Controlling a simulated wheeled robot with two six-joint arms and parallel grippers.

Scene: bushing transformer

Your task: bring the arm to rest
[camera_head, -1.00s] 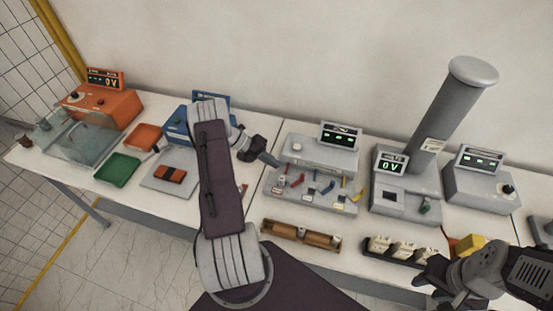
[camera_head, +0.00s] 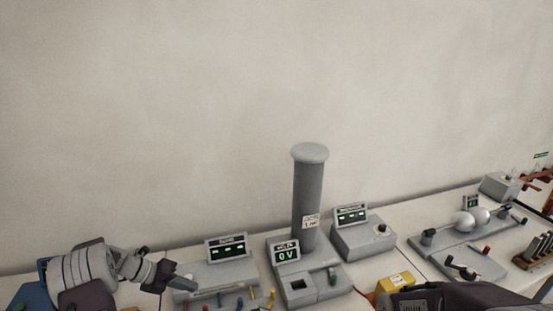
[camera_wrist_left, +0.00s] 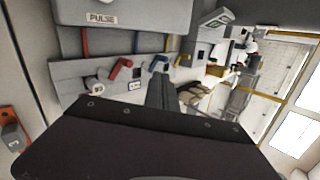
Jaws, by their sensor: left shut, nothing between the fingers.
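My left gripper (camera_head: 183,283) is at the lower left in the head view, its fingers shut and empty. It points right, close to the left end of the grey pulse unit (camera_head: 232,268). Its fingers also show in the left wrist view (camera_wrist_left: 161,90), together, with the pulse unit's labelled face (camera_wrist_left: 105,18) and its red and blue levers beyond them. Whether the fingers touch the unit I cannot tell. A dark link of my right arm crosses the bottom right of the head view; its gripper does not show there.
A grey column (camera_head: 306,195) rises from a unit reading 0 V (camera_head: 287,256). Right of it stand another display unit (camera_head: 363,238), a yellow box (camera_head: 396,283) and a rig with two white spheres (camera_head: 464,222). The wall behind is bare, with free air above the bench.

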